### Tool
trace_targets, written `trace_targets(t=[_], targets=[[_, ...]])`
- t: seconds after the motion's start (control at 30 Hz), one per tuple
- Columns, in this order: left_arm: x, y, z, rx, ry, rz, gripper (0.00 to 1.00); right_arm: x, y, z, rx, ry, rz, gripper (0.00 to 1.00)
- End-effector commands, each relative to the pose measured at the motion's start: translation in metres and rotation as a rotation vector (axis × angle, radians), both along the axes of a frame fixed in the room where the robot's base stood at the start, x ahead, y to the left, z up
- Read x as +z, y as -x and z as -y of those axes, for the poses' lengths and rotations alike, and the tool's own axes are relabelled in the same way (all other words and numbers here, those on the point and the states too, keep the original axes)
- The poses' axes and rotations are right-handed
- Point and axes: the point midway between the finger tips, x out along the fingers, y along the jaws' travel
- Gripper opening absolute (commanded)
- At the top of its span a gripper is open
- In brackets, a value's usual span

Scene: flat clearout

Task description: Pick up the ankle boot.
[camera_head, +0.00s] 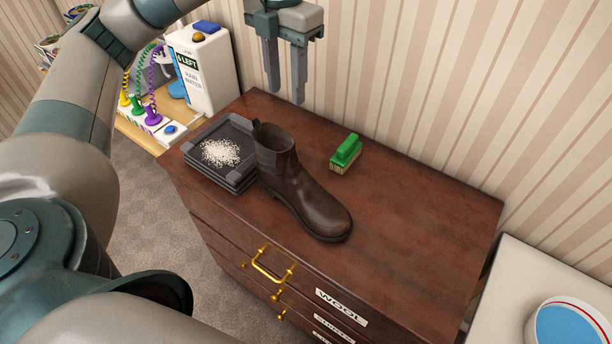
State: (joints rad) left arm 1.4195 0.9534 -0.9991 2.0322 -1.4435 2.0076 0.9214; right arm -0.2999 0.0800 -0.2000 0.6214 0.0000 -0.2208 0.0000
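A dark brown ankle boot (307,196) stands upright on the top of a reddish-brown chest of drawers (420,207). Its toe points toward the lower right, and its shaft with a pull tab is at the upper left. My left gripper (286,94) hangs above the back of the chest, near the wall, fingers pointing down. Its two fingers are apart with nothing between them, and it is clear of the boot. My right gripper is not in view.
A dark tray (243,181) with a pale granular heap sits close beside the boot's shaft. A green-backed brush (346,153) lies right of the boot. The striped wall (420,80) bounds the back. The chest's right side is clear. A white surface with a blue-filled bowl (568,325) stands lower right.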

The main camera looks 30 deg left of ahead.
Motion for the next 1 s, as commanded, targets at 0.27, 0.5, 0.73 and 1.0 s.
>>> trace_targets(t=[0.27,0.5,0.73,1.0], targets=[[0.000,0.000,-0.001,0.002,-0.003,0.000,0.38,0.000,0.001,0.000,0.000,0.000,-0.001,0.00],[-0.002,0.000,-0.001,0.001,-0.003,-0.001,0.38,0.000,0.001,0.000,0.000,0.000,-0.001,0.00],[-0.016,0.000,-0.001,0.001,-0.002,-0.003,0.38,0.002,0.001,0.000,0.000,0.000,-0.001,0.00],[-0.043,0.001,0.000,0.000,-0.002,-0.004,0.38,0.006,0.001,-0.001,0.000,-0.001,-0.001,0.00]])
